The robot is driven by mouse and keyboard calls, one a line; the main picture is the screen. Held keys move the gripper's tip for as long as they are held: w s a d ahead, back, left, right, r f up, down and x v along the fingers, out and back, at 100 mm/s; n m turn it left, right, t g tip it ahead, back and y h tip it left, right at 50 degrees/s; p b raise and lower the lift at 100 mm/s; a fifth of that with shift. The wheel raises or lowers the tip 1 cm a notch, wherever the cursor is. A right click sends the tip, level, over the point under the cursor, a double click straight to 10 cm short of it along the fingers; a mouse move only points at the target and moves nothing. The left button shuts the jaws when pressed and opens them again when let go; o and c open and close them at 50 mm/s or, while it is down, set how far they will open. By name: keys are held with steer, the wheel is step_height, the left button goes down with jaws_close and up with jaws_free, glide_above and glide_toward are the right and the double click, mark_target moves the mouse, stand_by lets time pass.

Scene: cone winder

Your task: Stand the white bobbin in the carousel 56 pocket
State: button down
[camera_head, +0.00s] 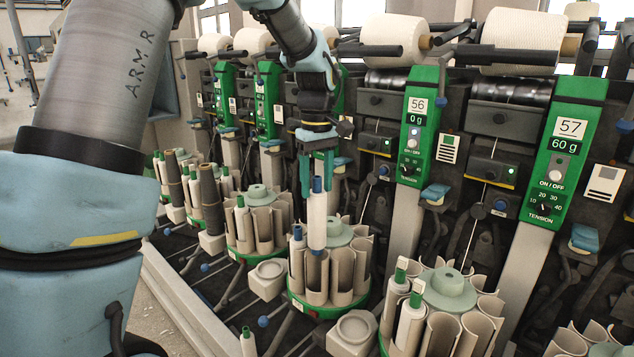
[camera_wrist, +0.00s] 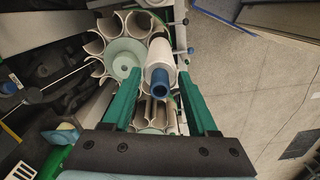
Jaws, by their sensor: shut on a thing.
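My gripper (camera_head: 318,165) points down and is shut on the upper end of the white bobbin (camera_head: 317,218). The bobbin is upright, with a blue top and a blue lower end. It hangs over the front pockets of the carousel (camera_head: 328,308), left of the green 56 panel (camera_head: 413,125). Its lower end is near the pocket rims; I cannot tell whether it has entered one. In the wrist view the bobbin (camera_wrist: 161,60) lies between the green fingers (camera_wrist: 162,85), beside the carousel's pale green hub (camera_wrist: 124,58).
Another blue-tipped white bobbin (camera_head: 297,245) stands in a left pocket of the same carousel. The neighbouring carousel (camera_head: 447,290), left of the 57 panel (camera_head: 568,135), holds green-tipped bobbins. Square holders (camera_head: 268,279) stand in front. The machine face is close behind.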

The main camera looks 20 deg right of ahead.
steer(key=b, duration=0.2)
glide_toward(317, 241)
steer(key=shift+w+d+f, duration=0.1)
steer(key=shift+w+d, duration=0.1)
steer(key=shift+w, duration=0.3)
steer(key=shift+w+d+f, duration=0.1)
steer(key=shift+w+d, duration=0.1)
steer(key=shift+w, duration=0.3)
steer(key=shift+f, duration=0.1)
steer(key=shift+f+b, duration=1.35)
steer(key=shift+f, duration=0.95)
steer(key=shift+f+b, duration=1.1)
steer(key=shift+f, duration=1.05)
steer(key=shift+f+b, duration=0.5)
steer(key=shift+f, duration=0.5)
steer(key=shift+c, duration=0.5)
jaws_free()
